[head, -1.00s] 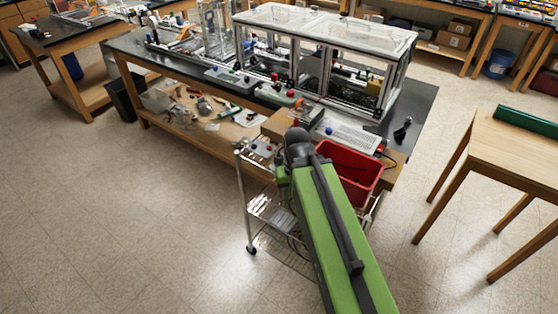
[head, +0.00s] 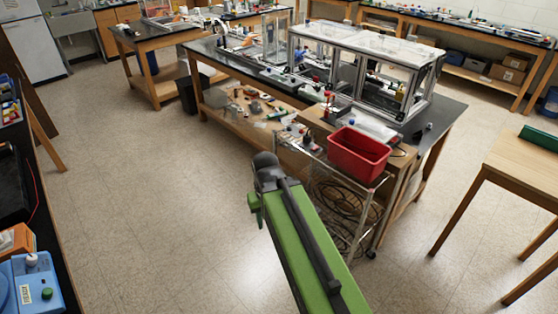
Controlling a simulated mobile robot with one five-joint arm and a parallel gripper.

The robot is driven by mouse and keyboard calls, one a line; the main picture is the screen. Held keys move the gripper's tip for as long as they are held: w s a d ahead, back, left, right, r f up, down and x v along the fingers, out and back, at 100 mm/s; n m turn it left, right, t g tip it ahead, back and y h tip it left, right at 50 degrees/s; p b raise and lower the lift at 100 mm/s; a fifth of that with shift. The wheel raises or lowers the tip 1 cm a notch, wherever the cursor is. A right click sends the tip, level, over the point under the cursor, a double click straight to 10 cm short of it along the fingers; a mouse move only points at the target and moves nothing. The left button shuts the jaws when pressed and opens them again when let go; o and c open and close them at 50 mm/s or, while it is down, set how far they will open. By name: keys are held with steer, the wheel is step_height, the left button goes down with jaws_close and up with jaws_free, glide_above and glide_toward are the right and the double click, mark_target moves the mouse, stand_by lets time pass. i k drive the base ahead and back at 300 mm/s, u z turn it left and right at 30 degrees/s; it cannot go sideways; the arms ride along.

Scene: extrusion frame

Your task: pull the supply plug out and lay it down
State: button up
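The extrusion frame (head: 398,72), with silver posts and clear panels, stands on the dark-topped bench (head: 450,108) at the upper right in the head view. A pale supply-like box (head: 372,124) sits at the near side of the bench, partly hidden behind a red bin. I cannot make out the supply plug or its socket at this size. My green arm reaches up from the bottom edge to a dark joint (head: 268,172), over open floor left of the wire cart. My gripper does not show.
The red bin (head: 357,155) stands on a wire cart (head: 340,205) in front of the bench, with coiled cables on its lower shelf. A wooden table (head: 515,175) is at the right. A dark bench with a blue device (head: 45,290) lines the left edge. Floor between is clear.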

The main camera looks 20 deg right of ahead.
mark_target(306, 140)
steer(key=u, duration=0.1)
steer(key=k, duration=0.5)
steer(key=z, duration=0.2)
steer(key=i, duration=2.1)
steer(key=u, duration=0.9)
